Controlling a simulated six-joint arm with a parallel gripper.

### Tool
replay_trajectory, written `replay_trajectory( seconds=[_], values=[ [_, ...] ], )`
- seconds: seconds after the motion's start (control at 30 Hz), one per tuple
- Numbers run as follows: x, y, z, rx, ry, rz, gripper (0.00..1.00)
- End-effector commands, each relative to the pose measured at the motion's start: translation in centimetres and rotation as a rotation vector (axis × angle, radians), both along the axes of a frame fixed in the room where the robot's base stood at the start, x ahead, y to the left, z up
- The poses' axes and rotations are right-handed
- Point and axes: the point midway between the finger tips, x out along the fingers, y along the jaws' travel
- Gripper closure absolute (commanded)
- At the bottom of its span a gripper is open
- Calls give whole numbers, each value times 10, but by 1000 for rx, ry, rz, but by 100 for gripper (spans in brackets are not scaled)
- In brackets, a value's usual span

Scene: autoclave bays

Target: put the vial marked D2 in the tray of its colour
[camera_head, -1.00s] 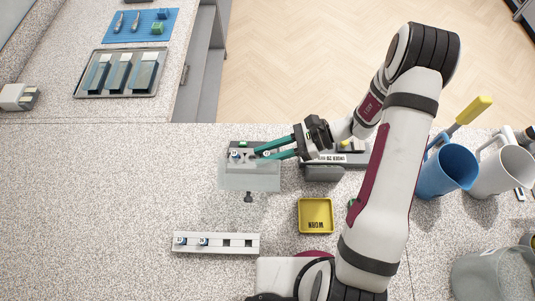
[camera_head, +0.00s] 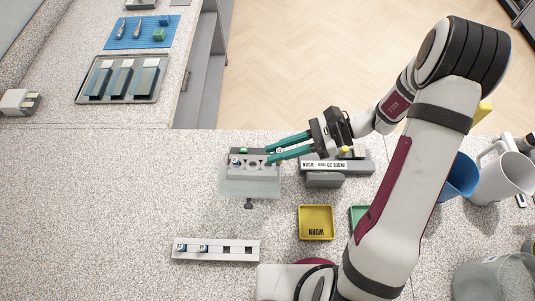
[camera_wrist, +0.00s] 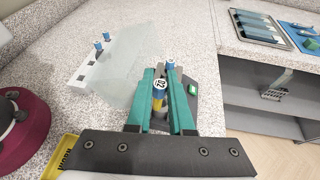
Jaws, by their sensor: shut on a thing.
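My gripper (camera_head: 268,155) is over the right part of the grey fixture (camera_head: 249,182). In the wrist view my gripper (camera_wrist: 161,82) is shut on a vial (camera_wrist: 158,97) with a white, dark-marked cap and a yellow band; the mark looks like D2, turned over. The vial is upright between the teal fingers; I cannot tell whether its base is clear of the fixture. Another blue vial (camera_head: 236,161) stands at the fixture's left. A yellow tray (camera_head: 316,207) marked WORN lies in front to the right. A green tray (camera_head: 356,212) beside it is partly hidden by my arm.
A white rack (camera_head: 215,256) with two blue vials stands at the front left. A grey block with a label (camera_head: 324,165) is right of the fixture. A blue jug (camera_head: 460,177) and a white jug (camera_head: 503,172) stand far right.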

Motion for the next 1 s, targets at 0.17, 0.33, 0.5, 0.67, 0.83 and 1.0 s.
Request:
replay_trajectory(
  seconds=[0.17,0.33,0.5,0.67,0.83,1.0],
  values=[
    [-7,-40,24,-2,-4,-5,100],
    [-13,-71,43,-2,-2,-4,100],
    [-17,-86,52,0,-1,-1,100],
    [-27,-101,50,0,3,-30,100],
    [-72,-144,37,5,1,-148,100],
    [-137,-174,26,27,-17,-287,100]
  ],
)
